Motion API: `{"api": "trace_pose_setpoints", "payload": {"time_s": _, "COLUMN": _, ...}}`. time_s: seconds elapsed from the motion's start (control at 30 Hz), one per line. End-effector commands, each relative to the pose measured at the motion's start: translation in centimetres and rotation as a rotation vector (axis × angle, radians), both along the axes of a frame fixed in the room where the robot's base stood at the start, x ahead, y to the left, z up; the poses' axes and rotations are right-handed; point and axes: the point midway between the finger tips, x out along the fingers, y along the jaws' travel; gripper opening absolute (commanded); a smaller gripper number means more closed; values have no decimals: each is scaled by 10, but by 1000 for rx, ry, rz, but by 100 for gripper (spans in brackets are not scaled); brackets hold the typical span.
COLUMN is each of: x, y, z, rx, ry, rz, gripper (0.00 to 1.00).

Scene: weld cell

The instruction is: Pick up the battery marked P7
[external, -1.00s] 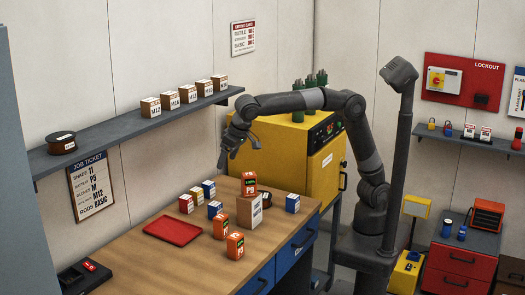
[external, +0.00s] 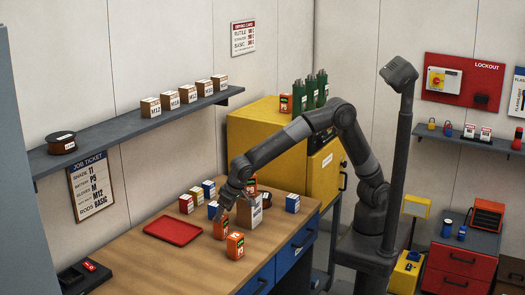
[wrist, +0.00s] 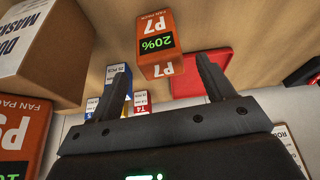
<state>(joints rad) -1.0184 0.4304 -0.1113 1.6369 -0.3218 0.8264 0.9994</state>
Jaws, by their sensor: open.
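An orange battery marked P7 with a green 20% display (wrist: 157,42) stands on the workbench, seen upside down in the wrist view. It lies beyond and between my two open fingertips. In the external view it appears to be the orange battery (external: 220,229) just below my gripper (external: 233,202). In the wrist view my gripper (wrist: 163,80) is open and empty. A further orange battery (external: 235,246) stands nearer the bench front.
The cardboard dust mask box (wrist: 50,45) stands close beside the P7 battery. A red tray (external: 173,231) lies to its left. Several blue and red boxes (external: 186,204) stand behind.

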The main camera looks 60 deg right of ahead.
Motion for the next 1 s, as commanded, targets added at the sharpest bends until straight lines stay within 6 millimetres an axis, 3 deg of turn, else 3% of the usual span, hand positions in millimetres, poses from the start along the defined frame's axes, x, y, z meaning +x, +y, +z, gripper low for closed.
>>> {"api": "trace_pose_setpoints", "payload": {"time_s": 0.27, "x": 8, "y": 1, "z": -18, "rx": -1, "ry": 1, "rz": 0, "gripper": 75}}
{"api": "trace_pose_setpoints", "payload": {"time_s": 0.53, "x": 23, "y": 4, "z": -53, "rx": -2, "ry": 1, "rz": -1, "gripper": 75}}
{"api": "trace_pose_setpoints", "payload": {"time_s": 0.77, "x": 25, "y": 5, "z": -57, "rx": 0, "ry": 0, "rz": 0, "gripper": 75}}
{"api": "trace_pose_setpoints", "payload": {"time_s": 1.0, "x": 25, "y": 5, "z": -57, "rx": 0, "ry": 0, "rz": 0, "gripper": 57}}
